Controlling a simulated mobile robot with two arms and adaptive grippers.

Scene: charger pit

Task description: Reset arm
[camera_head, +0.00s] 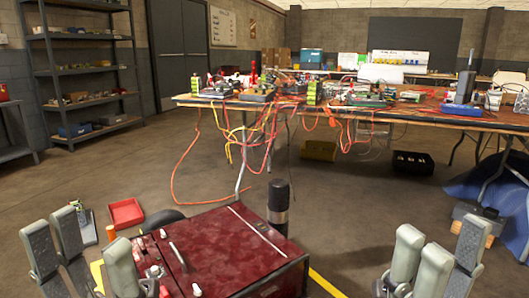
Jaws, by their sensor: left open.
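My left gripper (93,250) is at the lower left, beside the left edge of a dark red box-like unit (230,250). Its grey fingers point up and stand apart, with nothing between them. My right gripper (440,248) is at the lower right, over the floor and clear of the red unit. Its grey fingers also point up and look spread, with nothing seen between them. The lower parts of both grippers are cut off by the picture's bottom edge.
A long table (440,118) with electronics and hanging cables stands ahead. A dark cylinder (278,203) rises behind the red unit. A red tray (126,212) lies on the floor at left. Metal shelves (88,70) stand far left. Floor between the red unit and table is mostly clear.

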